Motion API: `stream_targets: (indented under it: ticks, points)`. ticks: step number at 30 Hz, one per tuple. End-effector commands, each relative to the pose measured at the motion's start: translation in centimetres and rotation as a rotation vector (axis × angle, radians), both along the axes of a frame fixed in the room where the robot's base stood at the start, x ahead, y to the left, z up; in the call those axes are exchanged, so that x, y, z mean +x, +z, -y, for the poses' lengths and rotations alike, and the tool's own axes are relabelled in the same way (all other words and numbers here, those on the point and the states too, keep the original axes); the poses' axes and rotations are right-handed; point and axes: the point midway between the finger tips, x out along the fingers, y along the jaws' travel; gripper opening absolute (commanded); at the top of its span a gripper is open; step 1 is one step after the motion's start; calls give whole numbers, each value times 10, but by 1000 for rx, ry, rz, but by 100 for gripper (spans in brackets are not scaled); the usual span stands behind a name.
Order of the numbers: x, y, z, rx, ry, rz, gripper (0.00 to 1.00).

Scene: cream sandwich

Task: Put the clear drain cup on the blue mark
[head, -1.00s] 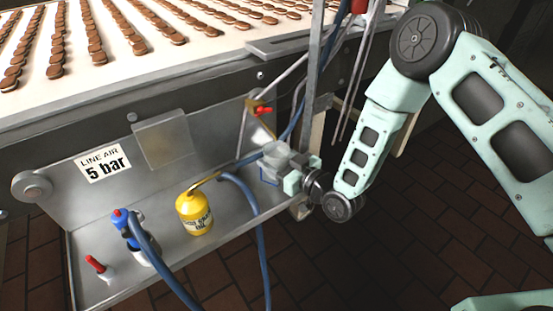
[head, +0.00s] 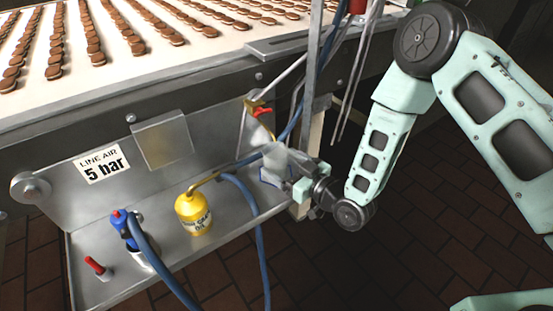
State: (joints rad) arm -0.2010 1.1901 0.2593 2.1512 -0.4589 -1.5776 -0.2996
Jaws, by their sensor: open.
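The clear drain cup (head: 272,160) is a pale, see-through shape at the right end of the steel tray, below the brass valve with the red handle. It looks upright. Blue lines of the blue mark (head: 263,179) show at its foot, and the cup appears to stand on the mark, though its base is small and partly covered. My gripper (head: 295,174) is open just right of the cup, its fingers pointing left toward it. I cannot tell whether a finger still touches the cup.
A yellow oil can (head: 194,212) with a thin spout stands mid-tray. A blue-topped bottle (head: 128,230) and a red-capped item (head: 97,267) are at left. Blue hoses (head: 258,225) hang across the tray's front edge. The conveyor (head: 180,50) with biscuits runs above.

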Motion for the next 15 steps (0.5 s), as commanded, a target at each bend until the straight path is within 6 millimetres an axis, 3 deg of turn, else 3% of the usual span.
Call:
stream_targets:
  ticks: [9,15]
  points:
    - [-46,3,46,-1,0,-4,82]
    - [-60,4,60,0,1,-1,82]
